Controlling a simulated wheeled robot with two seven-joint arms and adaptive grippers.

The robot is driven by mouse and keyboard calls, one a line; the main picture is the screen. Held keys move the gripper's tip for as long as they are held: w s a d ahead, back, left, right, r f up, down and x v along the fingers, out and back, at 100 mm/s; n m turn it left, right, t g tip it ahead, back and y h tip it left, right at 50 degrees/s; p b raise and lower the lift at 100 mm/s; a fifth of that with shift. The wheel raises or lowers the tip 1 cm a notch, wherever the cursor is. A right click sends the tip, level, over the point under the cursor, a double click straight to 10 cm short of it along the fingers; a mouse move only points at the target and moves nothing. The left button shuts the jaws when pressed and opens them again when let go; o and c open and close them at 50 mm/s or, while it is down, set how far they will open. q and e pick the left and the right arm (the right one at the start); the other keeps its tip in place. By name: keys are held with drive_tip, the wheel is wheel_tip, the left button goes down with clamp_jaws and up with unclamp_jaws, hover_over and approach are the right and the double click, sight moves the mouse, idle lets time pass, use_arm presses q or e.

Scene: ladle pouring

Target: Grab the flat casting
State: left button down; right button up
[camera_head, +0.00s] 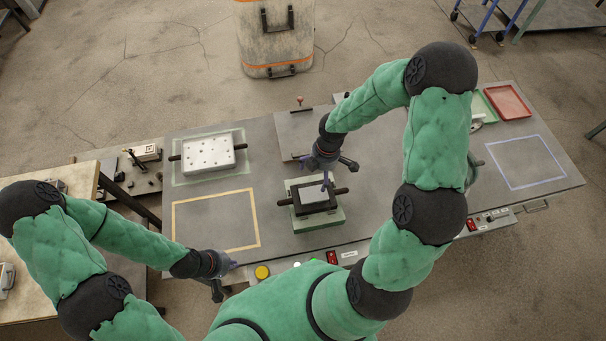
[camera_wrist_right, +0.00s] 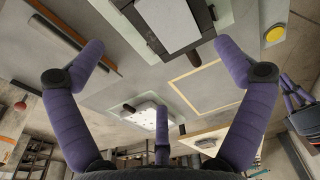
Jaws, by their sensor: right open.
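The flat casting, a light grey flat plate (camera_head: 312,195), lies in a dark mold frame (camera_head: 322,208) on a green-edged base at the table's middle. It also shows in the right wrist view at the top (camera_wrist_right: 168,24). My right gripper (camera_head: 325,172) is above the plate's far side, its fingers spread and empty; they also show in the right wrist view (camera_wrist_right: 162,50). No finger visibly grips the plate. My left gripper (camera_head: 225,278) hangs near the table's front edge at the left, fingers apart, holding nothing visible.
A white tray-like mold with dark handles (camera_head: 208,153) sits at the back left. A yellow-outlined empty area (camera_head: 215,220) lies left of the plate, a blue-outlined one (camera_head: 525,162) at right. A red tray (camera_head: 508,102) stands back right. Buttons line the front edge.

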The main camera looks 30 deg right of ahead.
drive_tip(key=b, duration=0.1)
hover_over(313, 190)
drive_tip(key=d, duration=0.1)
wheel_tip(313, 190, down, 5)
drive_tip(key=shift+f, duration=0.15)
drive_tip(key=shift+a+f+b, duration=0.25)
drive_tip(key=shift+f+b, duration=0.1)
drive_tip(key=shift+f, duration=0.95)
drive_tip(key=shift+a+f+b, duration=0.2)
drive_tip(key=shift+f+b, duration=0.1)
drive_tip(key=shift+f, duration=0.95)
drive_tip(key=c, duration=1.3)
drive_tip(key=shift+o, duration=0.2)
drive_tip(key=shift+r, duration=0.1)
